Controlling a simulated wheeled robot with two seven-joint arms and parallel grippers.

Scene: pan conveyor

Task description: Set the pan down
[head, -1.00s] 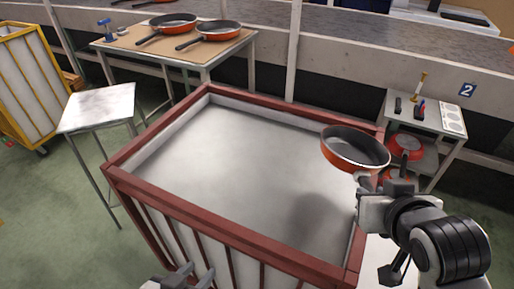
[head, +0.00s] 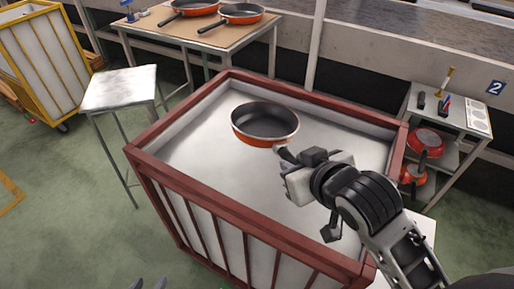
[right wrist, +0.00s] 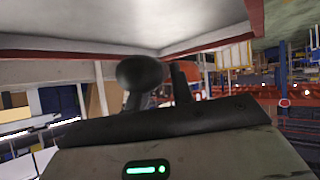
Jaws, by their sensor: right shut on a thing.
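An orange-red pan with a dark inside (head: 264,122) is over the white inner surface of the red-framed crate (head: 185,203), toward its back middle. I cannot tell whether its base touches that surface. My right gripper (head: 288,160) is shut on the pan's handle at the near side. My left gripper (head: 148,284) shows only as fingertips at the bottom edge, apart from the crate.
A table (head: 228,36) at the back holds two more pans. A grey stool (head: 118,88) stands left of the crate, beside a yellow-framed cart (head: 40,70). A small shelf (head: 470,115) with red pans stands at the right. The crate's red rim stands around the white surface.

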